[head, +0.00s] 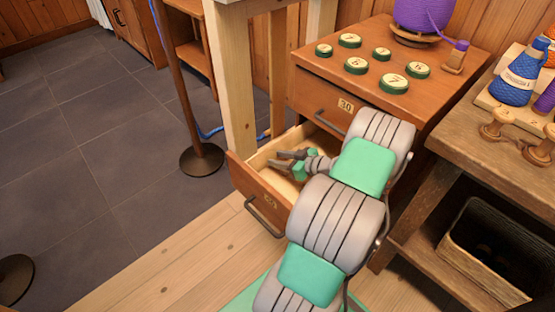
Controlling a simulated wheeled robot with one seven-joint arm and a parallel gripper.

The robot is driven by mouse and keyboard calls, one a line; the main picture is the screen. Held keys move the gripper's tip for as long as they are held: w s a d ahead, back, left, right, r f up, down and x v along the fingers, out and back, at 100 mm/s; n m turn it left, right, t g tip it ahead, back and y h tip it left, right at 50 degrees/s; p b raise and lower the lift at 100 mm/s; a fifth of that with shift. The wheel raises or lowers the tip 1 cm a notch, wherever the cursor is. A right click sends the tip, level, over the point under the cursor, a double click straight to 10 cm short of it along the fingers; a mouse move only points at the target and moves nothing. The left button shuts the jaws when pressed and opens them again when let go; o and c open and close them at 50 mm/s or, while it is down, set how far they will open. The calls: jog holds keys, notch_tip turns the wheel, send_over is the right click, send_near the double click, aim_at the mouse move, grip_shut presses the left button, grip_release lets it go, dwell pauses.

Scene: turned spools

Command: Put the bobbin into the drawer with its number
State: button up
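My gripper (275,159) reaches into the pulled-out lower drawer (244,187) of the orange-brown cabinet. Its two dark fingers are apart, and I see nothing held between them. The lower drawer's number plate is too small to read surely. The upper drawer (306,100) is shut and its plate reads 30. Wooden spools (497,125) lie on the right bench. I cannot tell which is the task's bobbin. My arm hides part of the drawer's inside.
Several round green numbered discs (394,84) and a large purple spool (423,14) occupy the cabinet top. A pole on a round base (201,160) stands left of the drawer.

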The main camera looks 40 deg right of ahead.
jog(key=p+v, duration=0.2)
jog(key=v, duration=0.9)
jog(key=shift+s+p, duration=0.3)
jog(key=shift+s, duration=0.1)
jog(key=shift+d, duration=0.1)
